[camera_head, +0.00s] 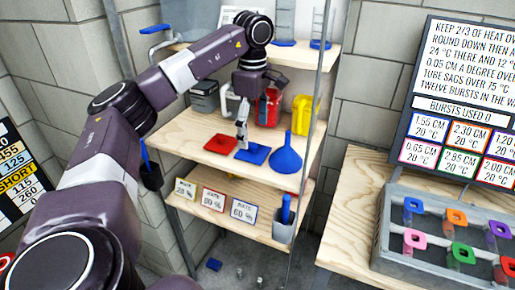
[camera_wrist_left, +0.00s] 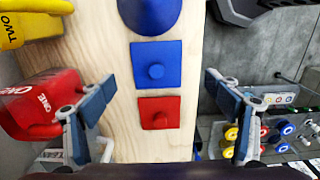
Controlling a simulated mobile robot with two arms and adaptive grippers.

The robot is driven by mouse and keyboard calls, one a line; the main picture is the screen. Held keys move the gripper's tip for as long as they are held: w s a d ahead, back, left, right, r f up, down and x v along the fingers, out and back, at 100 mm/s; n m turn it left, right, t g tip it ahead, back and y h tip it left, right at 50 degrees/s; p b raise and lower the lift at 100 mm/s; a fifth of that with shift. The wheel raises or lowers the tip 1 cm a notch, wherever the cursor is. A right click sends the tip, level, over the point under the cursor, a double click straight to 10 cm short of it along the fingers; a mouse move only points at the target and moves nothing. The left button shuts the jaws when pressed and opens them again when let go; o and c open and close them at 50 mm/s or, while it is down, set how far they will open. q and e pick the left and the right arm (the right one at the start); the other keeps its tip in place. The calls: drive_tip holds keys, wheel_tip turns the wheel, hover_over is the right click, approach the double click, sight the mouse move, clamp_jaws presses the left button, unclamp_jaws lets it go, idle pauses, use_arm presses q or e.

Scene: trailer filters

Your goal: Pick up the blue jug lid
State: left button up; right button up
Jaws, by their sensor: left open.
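My left gripper (camera_head: 242,143) points down over the shelf, close to both lids. In the left wrist view its fingers (camera_wrist_left: 160,85) are wide apart with nothing between them, on either side of the lids' line. My right gripper is not in view.
A blue funnel (camera_head: 286,159) stands right beside the blue lid. A red jug (camera_head: 268,108) and a yellow jug (camera_head: 302,114) stand behind. A thin metal post (camera_head: 318,100) rises at the shelf's right. Cards (camera_head: 213,202) stand on the shelf below.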

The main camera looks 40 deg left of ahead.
sight(253, 144)
use_arm(q)
drive_tip(key=shift+s+a+f+p, duration=0.15)
drive_tip(key=shift+f+p, duration=0.3)
drive_tip(key=shift+f, duration=0.45)
drive_tip(key=shift+w+a+f+p, duration=0.1)
drive_tip(key=shift+f+p, duration=0.1)
drive_tip(key=shift+f, duration=0.2)
drive_tip(key=shift+w+a+f+p, duration=0.1)
drive_tip(key=shift+f+p, duration=0.1)
drive_tip(key=shift+f, duration=0.2)
drive_tip(key=f, duration=0.2)
drive_tip(key=shift+w+f, duration=0.2)
drive_tip(key=shift+f, duration=0.15)
drive_tip(key=shift+d, duration=0.1)
drive_tip(key=c, duration=1.1)
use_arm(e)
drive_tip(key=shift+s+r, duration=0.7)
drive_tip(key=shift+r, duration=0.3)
